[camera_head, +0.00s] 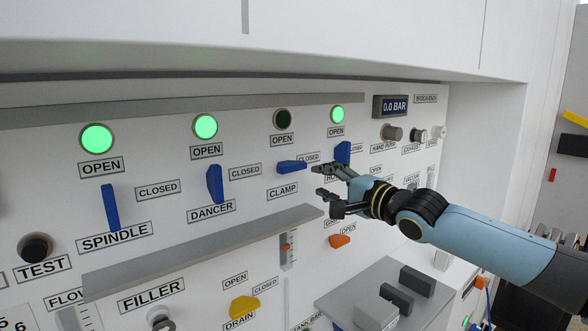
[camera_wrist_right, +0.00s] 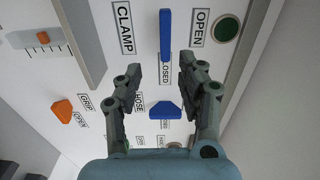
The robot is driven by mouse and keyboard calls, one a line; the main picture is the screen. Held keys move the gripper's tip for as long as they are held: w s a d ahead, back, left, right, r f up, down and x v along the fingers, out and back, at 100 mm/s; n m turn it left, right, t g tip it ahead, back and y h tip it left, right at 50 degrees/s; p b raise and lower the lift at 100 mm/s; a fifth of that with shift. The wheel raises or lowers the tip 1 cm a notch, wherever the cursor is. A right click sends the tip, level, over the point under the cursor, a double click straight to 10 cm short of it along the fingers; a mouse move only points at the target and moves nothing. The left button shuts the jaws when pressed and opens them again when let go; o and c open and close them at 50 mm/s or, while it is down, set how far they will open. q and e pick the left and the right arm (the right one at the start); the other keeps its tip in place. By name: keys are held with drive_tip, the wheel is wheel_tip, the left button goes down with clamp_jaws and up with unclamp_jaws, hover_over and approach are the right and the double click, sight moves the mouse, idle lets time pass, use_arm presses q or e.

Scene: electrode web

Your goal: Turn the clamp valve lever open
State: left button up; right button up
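The blue clamp lever (camera_head: 291,167) sits on the white panel above the CLAMP label, lying roughly level and pointing at the CLOSED label. The round lamp (camera_head: 282,119) above it, over its OPEN label, is dark. In the right wrist view the clamp lever (camera_wrist_right: 165,35) lies ahead of the fingertips, between the CLAMP and OPEN labels. My right gripper (camera_head: 320,181) is open and empty, just right of the lever and apart from it. Its spread fingers (camera_wrist_right: 161,65) flank the CLOSED label in the wrist view. My left gripper is not in view.
The blue hose lever (camera_head: 342,153) is close to my right gripper, between its fingers in the wrist view (camera_wrist_right: 165,110). The dancer lever (camera_head: 214,184) and spindle lever (camera_head: 110,207) are left, under green lamps. A grey ledge (camera_head: 200,250) juts out below.

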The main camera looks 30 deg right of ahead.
sight(296, 169)
drive_tip(key=w+b, duration=0.2)
drive_tip(key=w, duration=0.1)
drive_tip(key=w+a+b, duration=0.1)
drive_tip(key=w+b, duration=0.1)
drive_tip(key=w, duration=0.2)
drive_tip(key=w+b, duration=0.2)
drive_tip(key=w, duration=0.1)
drive_tip(key=shift+w+a+r, duration=0.15)
drive_tip(key=shift+w+r, duration=0.2)
clamp_jaws()
